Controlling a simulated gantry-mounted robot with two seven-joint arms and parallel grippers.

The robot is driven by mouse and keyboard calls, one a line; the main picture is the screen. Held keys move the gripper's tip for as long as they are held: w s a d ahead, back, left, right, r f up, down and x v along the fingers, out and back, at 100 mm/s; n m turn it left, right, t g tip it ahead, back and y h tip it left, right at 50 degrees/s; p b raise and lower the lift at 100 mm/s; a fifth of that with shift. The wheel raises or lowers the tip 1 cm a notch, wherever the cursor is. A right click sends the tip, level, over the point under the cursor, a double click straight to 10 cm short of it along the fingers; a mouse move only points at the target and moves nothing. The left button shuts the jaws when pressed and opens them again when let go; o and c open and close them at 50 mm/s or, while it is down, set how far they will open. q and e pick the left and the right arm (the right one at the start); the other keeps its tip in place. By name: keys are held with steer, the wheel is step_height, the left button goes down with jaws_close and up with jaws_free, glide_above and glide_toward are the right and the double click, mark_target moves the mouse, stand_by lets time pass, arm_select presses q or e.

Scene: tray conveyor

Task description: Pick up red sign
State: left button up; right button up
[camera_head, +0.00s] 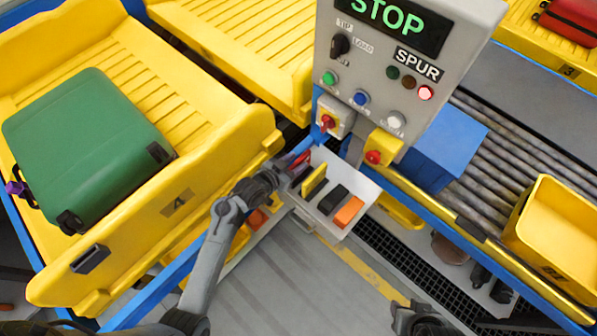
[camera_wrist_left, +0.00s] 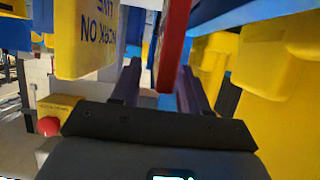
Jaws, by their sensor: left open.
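The red sign (camera_head: 300,159) is a thin upright plate at the left end of a small white tray (camera_head: 338,163) below the control panel. My left gripper (camera_head: 290,173) is at this end of the tray, close to the red sign. In the left wrist view the red sign (camera_wrist_left: 173,45) stands edge-on between the two open fingers (camera_wrist_left: 158,70), nearer the right finger. I cannot tell whether a finger touches it. A dark part at the bottom edge of the head view looks like my right gripper (camera_head: 418,318); its fingers are not clear.
A yellow sign (camera_head: 314,181), a black block (camera_head: 333,199) and an orange block (camera_head: 349,212) share the tray. The control panel (camera_head: 400,60) with knobs rises just behind. A yellow tray cart with a green suitcase (camera_head: 85,145) is at left; a blue box (camera_head: 448,148) is at right.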

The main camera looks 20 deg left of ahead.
arm_select(q)
steer(key=shift+x, duration=1)
jaws_close()
